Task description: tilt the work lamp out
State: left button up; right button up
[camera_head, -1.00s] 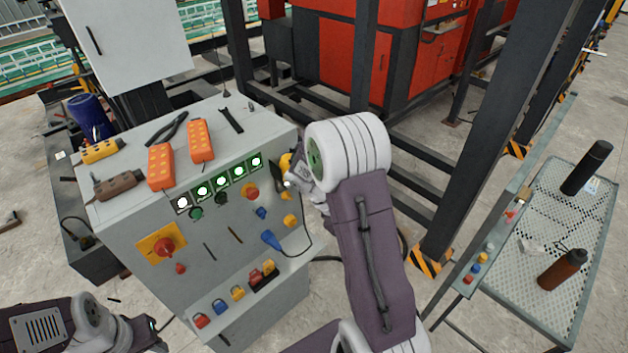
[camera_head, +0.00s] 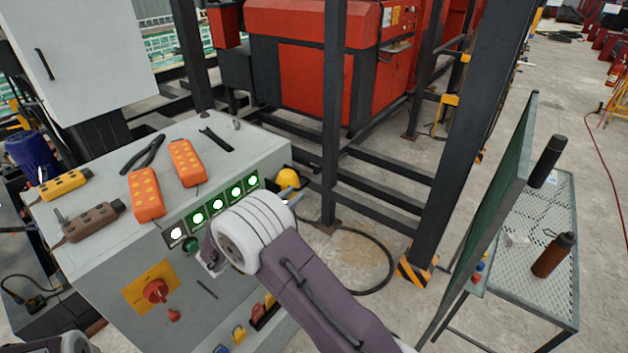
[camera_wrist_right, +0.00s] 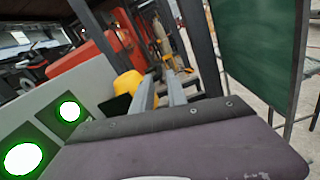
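A rounded yellow thing (camera_head: 287,178), which may be the work lamp, sits at the right side of the grey control cabinet, near its top edge. It also shows in the right wrist view (camera_wrist_right: 128,82), with a dark part below it, left of my fingers. Its mount is hidden. My right gripper (camera_head: 294,197) is just in front of and right of it in the head view, partly hidden by my wrist. In the right wrist view its two grey fingers (camera_wrist_right: 161,92) stand apart with nothing between them. I cannot tell whether they touch the yellow thing. My left gripper is out of view.
The cabinet (camera_head: 95,262) bears orange pendants (camera_head: 147,193), pliers (camera_head: 143,153) and lit green buttons. Dark steel posts (camera_head: 336,110) rise behind. A green board (camera_head: 495,210) and a mesh table (camera_head: 560,205) with bottles stand right. A cable lies on the floor.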

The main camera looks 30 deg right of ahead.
aim_at(299, 189)
jog(key=d, duration=0.1)
jog(key=d+p, duration=0.1)
jog(key=r, duration=0.1)
jog(key=shift+w+d+p, duration=0.3)
jog(key=shift+w+d, duration=0.05)
jog(key=shift+d, duration=0.05)
jog(key=x, duration=0.1)
jog(key=p+x, duration=0.1)
jog(key=x, duration=0.3)
jog(key=shift+w+d+f, duration=0.1)
jog(key=shift+w+f, duration=0.1)
jog(key=shift+f, duration=0.1)
grip_shut()
